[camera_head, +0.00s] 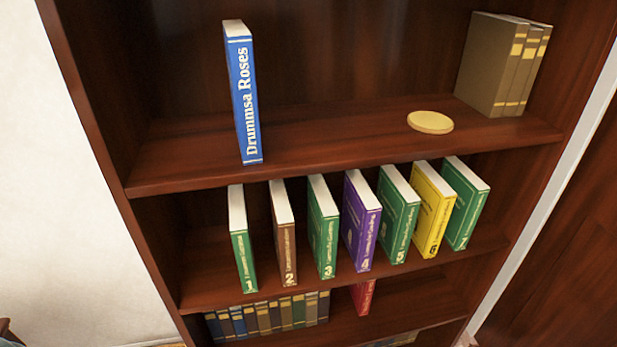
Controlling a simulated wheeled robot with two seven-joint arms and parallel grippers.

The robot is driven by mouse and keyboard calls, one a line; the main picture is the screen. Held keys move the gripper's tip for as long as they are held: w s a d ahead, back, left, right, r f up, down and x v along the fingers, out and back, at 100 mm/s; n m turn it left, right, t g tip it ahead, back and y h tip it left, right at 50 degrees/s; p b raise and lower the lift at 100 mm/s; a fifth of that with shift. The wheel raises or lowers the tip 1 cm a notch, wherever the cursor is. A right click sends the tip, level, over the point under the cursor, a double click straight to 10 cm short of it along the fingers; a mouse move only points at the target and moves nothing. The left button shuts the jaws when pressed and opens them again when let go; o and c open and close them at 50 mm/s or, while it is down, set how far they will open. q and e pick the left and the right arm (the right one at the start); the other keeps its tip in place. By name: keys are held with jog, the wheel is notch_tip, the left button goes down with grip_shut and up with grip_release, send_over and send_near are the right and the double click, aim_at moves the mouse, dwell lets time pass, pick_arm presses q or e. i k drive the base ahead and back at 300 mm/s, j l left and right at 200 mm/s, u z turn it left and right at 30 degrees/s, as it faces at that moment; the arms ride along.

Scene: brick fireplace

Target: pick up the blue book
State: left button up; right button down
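The blue book (244,98) stands upright on the upper visible shelf (330,140), left of the middle. Its spine faces me and reads "Drummsa Roses" in white letters. It stands alone, with bare shelf on both sides. Neither of my grippers shows in the head view.
A yellow disc (430,122) lies on the same shelf, and brown books (500,65) stand at its right end. Several numbered books, such as the purple one (361,225), stand on the shelf below. The bookcase's left side panel (95,110) stands beside a pale wall.

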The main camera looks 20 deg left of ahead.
aim_at(238, 40)
jog(key=u, duration=0.9)
jog(key=l+u, duration=0.65)
jog(key=u, duration=0.2)
jog(key=k+l+u, duration=0.1)
jog(key=l+u, duration=0.3)
jog(key=k+l+u, duration=0.1)
jog(key=l, duration=0.25)
jog(key=k+l, duration=0.2)
jog(key=l, duration=0.15)
jog(key=k+l+u, duration=0.15)
jog(key=l, duration=0.2)
